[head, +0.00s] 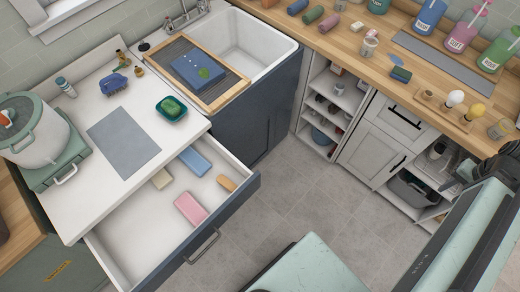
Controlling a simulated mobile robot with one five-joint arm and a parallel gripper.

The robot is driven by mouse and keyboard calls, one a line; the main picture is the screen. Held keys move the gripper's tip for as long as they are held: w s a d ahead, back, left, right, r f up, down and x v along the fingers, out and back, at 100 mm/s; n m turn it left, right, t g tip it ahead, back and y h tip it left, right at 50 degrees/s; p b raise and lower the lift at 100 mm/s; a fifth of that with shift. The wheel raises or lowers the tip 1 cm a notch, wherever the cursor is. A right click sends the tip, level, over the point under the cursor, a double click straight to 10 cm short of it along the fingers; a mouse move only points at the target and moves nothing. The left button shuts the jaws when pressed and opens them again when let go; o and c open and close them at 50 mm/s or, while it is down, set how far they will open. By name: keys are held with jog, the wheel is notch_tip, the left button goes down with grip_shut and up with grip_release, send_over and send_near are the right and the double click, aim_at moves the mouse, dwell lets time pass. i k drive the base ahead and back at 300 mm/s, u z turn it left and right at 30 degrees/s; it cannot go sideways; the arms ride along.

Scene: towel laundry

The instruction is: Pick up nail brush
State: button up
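A small blue brush-like object (115,82) lies on the white counter at the left, behind the grey mat. It looks like the nail brush, but it is too small to be sure. A small orange-brown block (227,183) lies at the right end of the open drawer; I cannot tell whether it is a brush.
The open drawer (131,238) juts over the floor and holds pink, blue and cream blocks. A green soap dish (171,109), grey mat (124,142) and large pot (30,140) stand on the white counter. The sink (262,37) is behind. The tiled floor (290,207) is clear.

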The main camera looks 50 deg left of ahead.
aim_at(222, 180)
jog(key=i, duration=0.9)
jog(key=u, duration=3.7)
jog(key=k, duration=0.45)
jog(key=u, duration=1.3)
jog(key=i, duration=0.5)
